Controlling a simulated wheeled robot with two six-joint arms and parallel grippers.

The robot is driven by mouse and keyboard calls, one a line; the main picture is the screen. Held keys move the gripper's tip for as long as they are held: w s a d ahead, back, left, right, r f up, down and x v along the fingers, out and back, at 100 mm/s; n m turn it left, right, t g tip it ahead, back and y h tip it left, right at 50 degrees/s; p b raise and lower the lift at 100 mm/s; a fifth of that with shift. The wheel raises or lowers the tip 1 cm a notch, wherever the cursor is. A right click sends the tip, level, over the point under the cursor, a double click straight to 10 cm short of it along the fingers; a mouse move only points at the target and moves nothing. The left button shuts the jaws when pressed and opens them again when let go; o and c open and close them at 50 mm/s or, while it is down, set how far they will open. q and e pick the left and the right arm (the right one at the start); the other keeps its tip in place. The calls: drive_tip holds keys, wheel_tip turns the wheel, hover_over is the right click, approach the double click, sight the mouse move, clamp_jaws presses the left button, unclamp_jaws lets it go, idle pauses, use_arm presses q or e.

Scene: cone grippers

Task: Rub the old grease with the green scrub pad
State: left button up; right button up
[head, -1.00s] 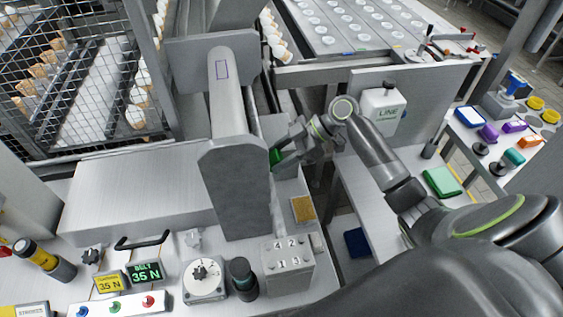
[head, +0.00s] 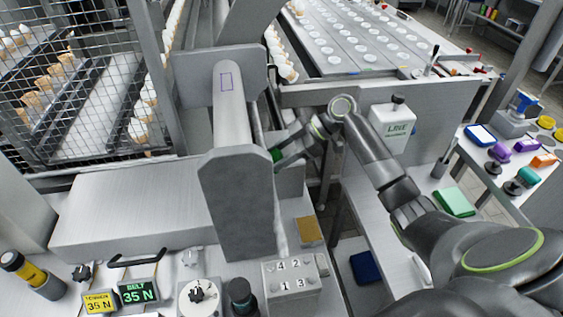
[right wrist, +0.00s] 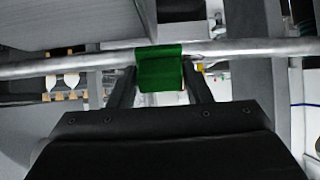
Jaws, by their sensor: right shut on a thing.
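The green scrub pad (right wrist: 160,70) is between the two fingers of my right gripper (right wrist: 160,88), which is shut on it. In the right wrist view the pad lies against a horizontal metal bar (right wrist: 60,66). In the head view only a small green edge of the pad (head: 277,155) shows beside the grey machine housing, at the tips of my right gripper (head: 285,155). The old grease cannot be made out in either view. My left gripper is not in view.
The upright grey housing (head: 240,200) stands just left of my right gripper. A tan pad (head: 308,231) and a blue item (head: 364,267) lie lower down. Control knobs line the front.

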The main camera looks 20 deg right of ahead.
drive_tip(key=shift+w+d+f+b, duration=0.1)
drive_tip(key=shift+w+b, duration=0.2)
drive_tip(key=shift+w, duration=0.15)
drive_tip(key=shift+w+d+f+b, duration=0.1)
drive_tip(key=shift+w+b, duration=0.15)
drive_tip(key=shift+w, duration=0.15)
drive_tip(key=shift+w+d+r, duration=0.15)
drive_tip(key=shift+w+r, duration=0.05)
drive_tip(key=shift+w, duration=0.15)
drive_tip(key=shift+s+a+p, duration=0.25)
drive_tip(key=shift+s+p, duration=0.2)
drive_tip(key=shift+s, duration=0.3)
drive_tip(key=shift+s+a+f+p, duration=0.1)
drive_tip(key=shift+s+a+p, duration=0.1)
drive_tip(key=shift+s, duration=0.3)
drive_tip(key=shift+s+a+p, duration=0.1)
drive_tip(key=shift+s+p, duration=0.1)
drive_tip(key=shift+s, duration=0.25)
drive_tip(key=s+a+p, duration=0.1)
drive_tip(key=s+p, duration=0.2)
drive_tip(key=s, duration=0.3)
drive_tip(key=shift+s+a, duration=0.2)
drive_tip(key=shift+a, duration=0.05)
drive_tip(key=shift+w+d, duration=0.1)
drive_tip(key=r+p+v, duration=0.1)
drive_tip(key=p+v, duration=0.2)
drive_tip(key=v, duration=0.3)
drive_tip(key=shift+a, duration=0.3)
